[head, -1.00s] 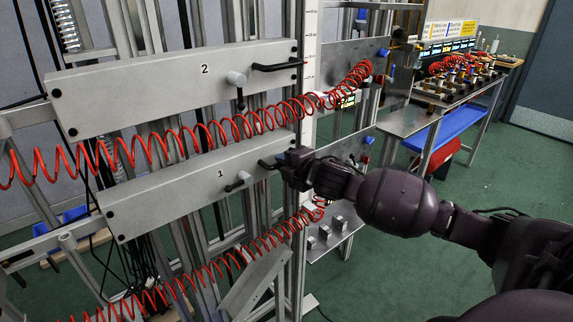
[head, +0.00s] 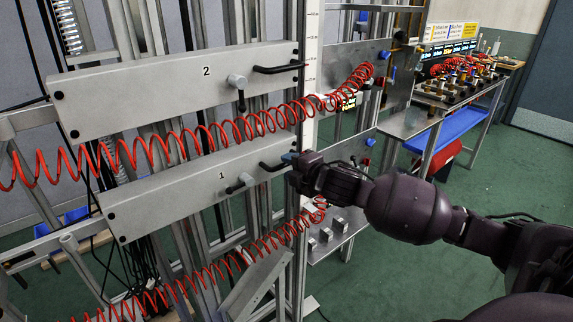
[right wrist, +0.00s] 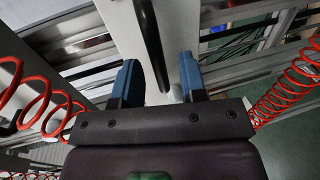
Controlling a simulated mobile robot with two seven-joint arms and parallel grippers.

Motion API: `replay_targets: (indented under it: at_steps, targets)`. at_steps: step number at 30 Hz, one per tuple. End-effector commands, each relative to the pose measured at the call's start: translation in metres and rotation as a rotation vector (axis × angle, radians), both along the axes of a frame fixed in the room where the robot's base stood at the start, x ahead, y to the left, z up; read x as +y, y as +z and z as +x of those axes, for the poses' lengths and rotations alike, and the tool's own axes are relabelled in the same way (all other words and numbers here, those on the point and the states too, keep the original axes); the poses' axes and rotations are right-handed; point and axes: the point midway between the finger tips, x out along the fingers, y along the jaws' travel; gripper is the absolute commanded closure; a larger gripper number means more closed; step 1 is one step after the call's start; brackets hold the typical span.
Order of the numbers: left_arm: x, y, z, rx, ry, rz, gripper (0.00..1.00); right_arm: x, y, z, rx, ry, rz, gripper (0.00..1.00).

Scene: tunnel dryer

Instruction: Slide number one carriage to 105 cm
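The number one carriage (head: 165,195) is a long grey plate marked 1, below the similar number two carriage (head: 150,92). It has a black bar handle (head: 276,166) near its right end and a clamp knob with a black lever (head: 240,183) left of that. My right gripper (head: 290,157) is just right of the handle. In the right wrist view its two blue-padded fingers (right wrist: 158,80) are apart, with the black handle (right wrist: 151,45) beyond and between them, not gripped. My left gripper is not in view.
Red coiled hoses (head: 180,145) hang across the carriages. A slanted metal plate (head: 255,283) and a panel with grey blocks (head: 338,225) are below. A bench (head: 440,110) with fittings stands back right. Green floor is open at the right.

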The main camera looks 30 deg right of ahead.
Motion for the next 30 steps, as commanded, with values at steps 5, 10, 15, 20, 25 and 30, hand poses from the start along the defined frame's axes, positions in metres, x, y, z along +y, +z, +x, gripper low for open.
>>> replay_targets:
  at_steps: [5,10,15,20,25,30]
  targets:
    - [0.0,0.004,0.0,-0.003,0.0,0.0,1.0,-0.002,0.007,-0.03,0.0,0.001,-0.002,0.61]
    - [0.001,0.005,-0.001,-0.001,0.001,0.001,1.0,-0.004,0.012,-0.055,0.0,0.0,-0.002,0.61]
    - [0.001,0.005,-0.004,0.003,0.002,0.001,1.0,-0.006,0.016,-0.073,0.0,-0.001,-0.001,0.61]
    - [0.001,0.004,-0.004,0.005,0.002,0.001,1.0,-0.007,0.018,-0.081,-0.001,-0.001,-0.002,0.61]
    - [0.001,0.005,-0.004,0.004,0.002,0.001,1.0,-0.007,0.019,-0.083,-0.002,0.0,-0.002,0.61]
    - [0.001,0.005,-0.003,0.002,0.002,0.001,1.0,-0.007,0.019,-0.083,-0.002,0.0,-0.002,0.61]
